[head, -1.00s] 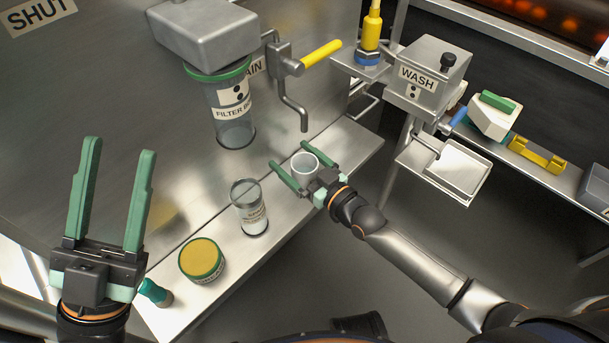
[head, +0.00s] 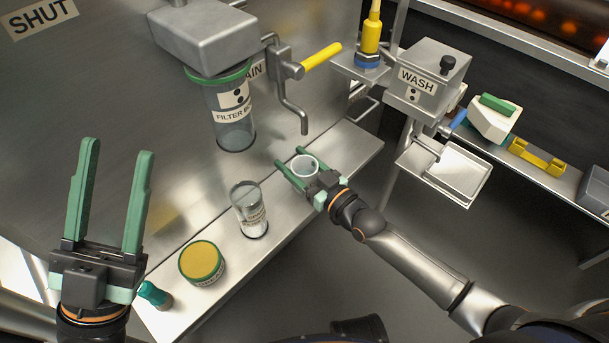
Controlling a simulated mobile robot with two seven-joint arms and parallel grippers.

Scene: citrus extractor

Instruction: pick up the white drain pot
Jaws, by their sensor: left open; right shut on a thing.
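The white drain pot (head: 305,166) is a small open-topped cup on the metal shelf, below and near the bent drain spout (head: 297,118). My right gripper (head: 294,160) has a finger on each side of the pot and is shut on it. The pot looks upright; its underside is hidden, so I cannot tell whether it touches the shelf. My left gripper (head: 121,190) is open and empty, at the left, with its fingers pointing up in the picture.
On the shelf (head: 345,150) stand a clear labelled jar (head: 248,208), a yellow-lidded tub (head: 202,261) and a small teal-capped item (head: 154,294). The filter housing (head: 231,115) and yellow-handled valve (head: 318,61) are behind. A wash station (head: 418,78) with a tray (head: 446,176) stands right.

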